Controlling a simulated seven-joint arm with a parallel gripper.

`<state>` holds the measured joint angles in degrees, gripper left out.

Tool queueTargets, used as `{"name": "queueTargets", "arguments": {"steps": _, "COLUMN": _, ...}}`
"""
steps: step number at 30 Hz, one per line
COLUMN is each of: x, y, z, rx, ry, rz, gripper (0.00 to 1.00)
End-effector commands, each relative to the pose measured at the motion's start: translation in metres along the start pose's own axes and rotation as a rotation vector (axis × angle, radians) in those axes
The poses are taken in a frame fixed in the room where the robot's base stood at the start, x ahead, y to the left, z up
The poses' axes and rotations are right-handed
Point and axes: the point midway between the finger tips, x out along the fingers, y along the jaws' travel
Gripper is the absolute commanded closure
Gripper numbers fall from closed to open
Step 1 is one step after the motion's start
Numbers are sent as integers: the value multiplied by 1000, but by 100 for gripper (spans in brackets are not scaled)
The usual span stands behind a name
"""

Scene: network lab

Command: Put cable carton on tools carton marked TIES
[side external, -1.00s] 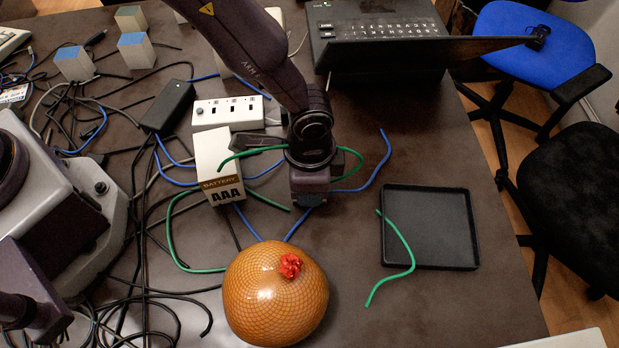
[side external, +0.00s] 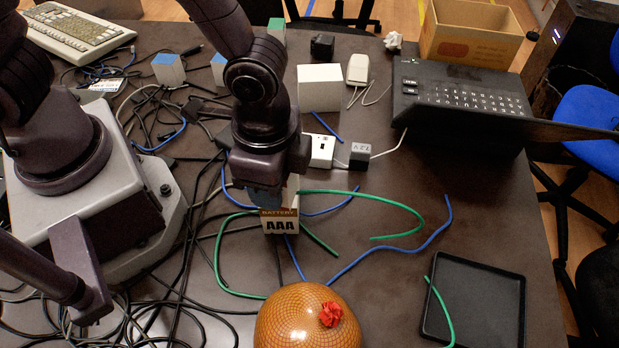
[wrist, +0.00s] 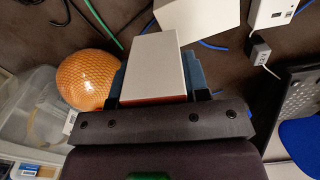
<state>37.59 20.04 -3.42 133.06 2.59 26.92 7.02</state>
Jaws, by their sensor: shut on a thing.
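My gripper (side external: 265,198) is low over the table in the side view, overlapping a white carton marked BATTERY AAA (side external: 280,226). In the wrist view my gripper (wrist: 160,83) is shut on a pale carton (wrist: 152,60) with a reddish edge, between its blue fingers. The arm largely hides the held carton in the side view. Another white carton (wrist: 200,20) is just beyond it in the wrist view, cut by the frame. I cannot tell whether it is the AAA one. A plain white carton (side external: 320,90) stands farther back. I can read no TIES mark.
An orange ball-shaped thing with a red top (side external: 290,325) is at the front. A power strip (side external: 318,152) and adapter (side external: 360,157) stand behind my gripper. Loose cables cover the left.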

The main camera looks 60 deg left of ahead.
Motion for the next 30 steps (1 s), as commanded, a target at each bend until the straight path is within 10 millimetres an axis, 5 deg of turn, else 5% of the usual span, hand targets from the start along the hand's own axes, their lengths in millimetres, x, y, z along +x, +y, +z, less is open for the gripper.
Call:
{"name": "queueTargets", "arguments": {"steps": 5, "x": -5, "y": -20, "z": 10, "rx": -76, "ry": 1, "rz": -1, "gripper": 84}}
{"name": "queueTargets", "arguments": {"steps": 11, "x": -23, "y": -90, "z": 18, "rx": -291, "ry": 5, "rz": -2, "gripper": 84}}
{"name": "queueTargets", "arguments": {"steps": 15, "x": -42, "y": -144, "z": 38, "rx": -378, "ry": 4, "rz": -2, "gripper": 84}}
{"name": "queueTargets", "arguments": {"steps": 21, "x": -70, "y": -201, "z": 77, "rx": -382, "ry": 4, "rz": -3, "gripper": 84}}
{"name": "queueTargets", "arguments": {"steps": 24, "x": -82, "y": -217, "z": 93, "rx": -334, "ry": 2, "rz": -2, "gripper": 84}}
{"name": "queueTargets", "arguments": {"steps": 30, "x": -91, "y": -218, "z": 97, "rx": -168, "ry": 0, "rz": -1, "gripper": 84}}
